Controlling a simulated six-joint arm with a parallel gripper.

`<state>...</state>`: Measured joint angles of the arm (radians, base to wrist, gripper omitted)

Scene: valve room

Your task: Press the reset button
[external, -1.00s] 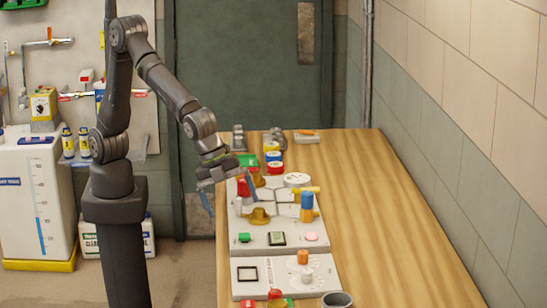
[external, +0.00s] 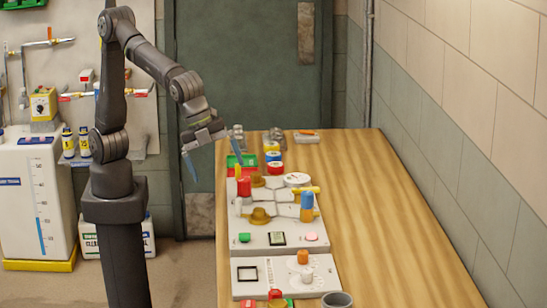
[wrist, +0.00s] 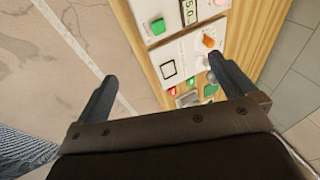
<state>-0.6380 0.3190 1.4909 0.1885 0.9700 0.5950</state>
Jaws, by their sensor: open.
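No reset label is readable, so I cannot tell which button is the reset one. The green button also shows in the wrist view (wrist: 157,25), at the top, beside the display (wrist: 190,11). My gripper (external: 216,172) is open and empty, above the bench's left edge near the back half, apart from all the buttons. In the wrist view its fingers (wrist: 162,70) are spread wide.
A nearer panel (external: 245,290) has a black square outline and an orange knob (external: 303,257). Valves, a blue-orange post (external: 307,206) and a red piece (external: 243,187) stand behind the buttons. A grey cup (external: 337,299) is at the front. The bench's right side is clear.

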